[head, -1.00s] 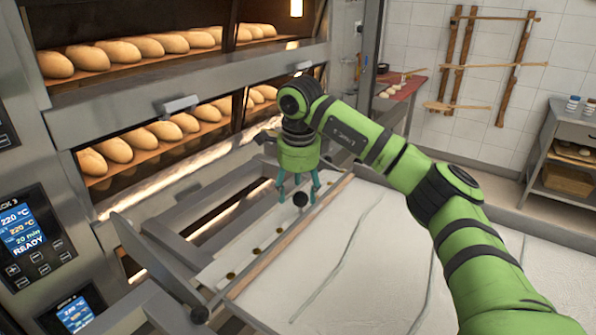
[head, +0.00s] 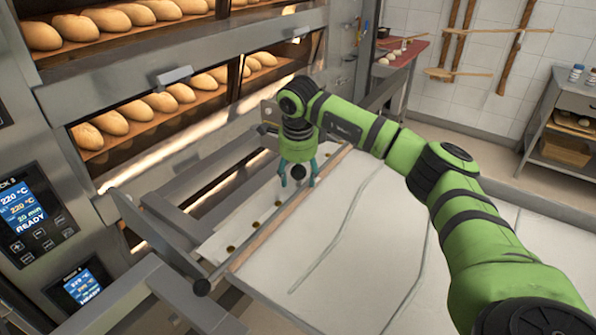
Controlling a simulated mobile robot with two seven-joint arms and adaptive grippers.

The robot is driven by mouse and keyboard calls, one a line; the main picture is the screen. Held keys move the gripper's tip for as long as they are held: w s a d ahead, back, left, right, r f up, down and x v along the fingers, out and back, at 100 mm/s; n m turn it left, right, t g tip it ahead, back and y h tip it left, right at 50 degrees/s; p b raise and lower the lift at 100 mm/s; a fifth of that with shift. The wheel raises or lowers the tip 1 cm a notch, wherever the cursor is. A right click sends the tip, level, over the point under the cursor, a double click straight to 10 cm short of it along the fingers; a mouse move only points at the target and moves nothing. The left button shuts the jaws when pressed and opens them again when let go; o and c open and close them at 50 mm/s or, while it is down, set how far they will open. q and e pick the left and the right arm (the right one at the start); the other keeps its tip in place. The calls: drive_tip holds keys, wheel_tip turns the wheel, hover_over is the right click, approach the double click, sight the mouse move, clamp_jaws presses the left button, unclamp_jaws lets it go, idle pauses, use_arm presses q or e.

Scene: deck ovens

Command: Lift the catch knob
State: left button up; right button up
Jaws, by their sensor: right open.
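The catch knob (head: 298,172) is a small black ball at the far end of a pale strip with several dark holes (head: 240,234), beside the loader's wooden edge. My right gripper (head: 298,183) points down over the knob with its teal fingers apart, one on each side of it. It is open, and I cannot tell whether a finger touches the knob. The knob's stem and base are hard to make out. My left gripper is not in view.
A loader with a pale cloth bed (head: 350,235) fills the front right. Deck ovens with bread loaves (head: 131,109) stand at the left. A metal side arm with a black end (head: 201,287) juts out at the front left. A red-topped table (head: 405,52) stands behind.

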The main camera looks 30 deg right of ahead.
clamp_jaws()
drive_tip(key=shift+w+r+p, duration=0.1)
drive_tip(key=shift+r+p, duration=0.35)
drive_tip(key=shift+r, duration=0.6)
unclamp_jaws()
wheel_tip(320, 180, up, 12)
drive_tip(key=s+a, duration=0.1)
drive_tip(key=s, duration=0.1)
drive_tip(key=shift+a, duration=0.2)
drive_tip(key=shift+f, duration=0.1)
